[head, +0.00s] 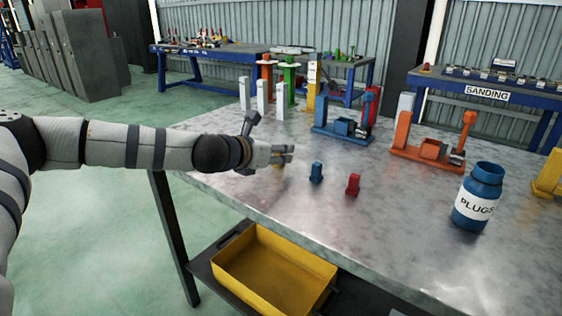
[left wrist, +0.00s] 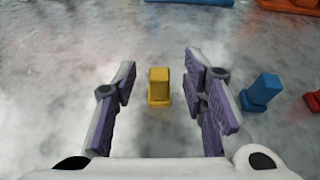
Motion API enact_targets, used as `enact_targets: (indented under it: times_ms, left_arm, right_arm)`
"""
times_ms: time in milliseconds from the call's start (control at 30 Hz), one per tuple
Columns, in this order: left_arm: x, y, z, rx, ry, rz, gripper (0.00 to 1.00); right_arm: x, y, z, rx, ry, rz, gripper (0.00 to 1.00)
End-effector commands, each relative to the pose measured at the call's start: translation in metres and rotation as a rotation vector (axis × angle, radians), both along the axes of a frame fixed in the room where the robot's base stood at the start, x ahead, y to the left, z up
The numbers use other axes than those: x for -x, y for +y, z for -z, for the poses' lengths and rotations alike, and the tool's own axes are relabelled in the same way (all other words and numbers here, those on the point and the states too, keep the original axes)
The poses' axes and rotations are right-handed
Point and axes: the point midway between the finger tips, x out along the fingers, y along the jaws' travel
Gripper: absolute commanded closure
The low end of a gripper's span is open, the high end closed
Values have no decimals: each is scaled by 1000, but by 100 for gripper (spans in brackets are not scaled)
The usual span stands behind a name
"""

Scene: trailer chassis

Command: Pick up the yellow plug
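The yellow plug (left wrist: 159,86) stands on the metal table (head: 420,235) in the left wrist view, between and a little beyond my open fingers. In the head view it is mostly hidden by my left gripper (head: 283,154), with only a bit of yellow showing below it. My left gripper (left wrist: 160,85) is open and empty, with one purple-padded finger on each side of the plug and not visibly touching it. My right gripper is not in view.
A blue plug (head: 316,172) and a red plug (head: 353,184) stand right of my left gripper. A blue PLUGS jar (head: 477,196) stands further right. Blue (head: 343,130) and orange (head: 430,150) fixtures stand behind. A yellow bin (head: 262,272) sits below the table edge.

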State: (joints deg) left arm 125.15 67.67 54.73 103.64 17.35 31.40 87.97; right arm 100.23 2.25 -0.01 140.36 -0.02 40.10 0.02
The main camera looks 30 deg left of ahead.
Motion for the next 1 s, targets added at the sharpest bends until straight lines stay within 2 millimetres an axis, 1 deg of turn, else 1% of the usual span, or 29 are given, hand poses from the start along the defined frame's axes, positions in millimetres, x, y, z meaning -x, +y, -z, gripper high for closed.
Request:
enact_targets:
  times_ms: [33, 100, 333, 367, 400, 467, 500, 533, 867, 967, 1000]
  left_arm:
    - [-8, 1, 9, -1, 7, -1, 61]
    - [-15, 0, 10, 0, 5, 0, 61]
    - [-18, 1, 7, 0, -1, 0, 61]
    - [-18, 1, 7, 0, -1, 0, 65]
    - [-18, 1, 7, 0, -1, 0, 74]
    - [-18, 1, 7, 0, -1, 0, 88]
    - [-18, 1, 7, 0, -1, 0, 97]
    - [-18, 1, 7, 0, 0, 0, 99]
    - [-17, 1, 6, -1, -1, 0, 100]
    - [-18, 1, -5, -2, -5, 1, 100]
    - [-18, 0, -13, -2, -7, 1, 100]
  right_arm:
    - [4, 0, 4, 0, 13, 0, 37]
    - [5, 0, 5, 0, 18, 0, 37]
    - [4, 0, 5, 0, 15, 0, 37]
    - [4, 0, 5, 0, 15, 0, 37]
    - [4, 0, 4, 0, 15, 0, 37]
    - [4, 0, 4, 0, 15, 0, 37]
    - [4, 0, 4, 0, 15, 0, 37]
    - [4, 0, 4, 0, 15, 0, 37]
    - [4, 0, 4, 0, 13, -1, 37]
    - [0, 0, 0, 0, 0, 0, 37]
    - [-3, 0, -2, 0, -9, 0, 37]
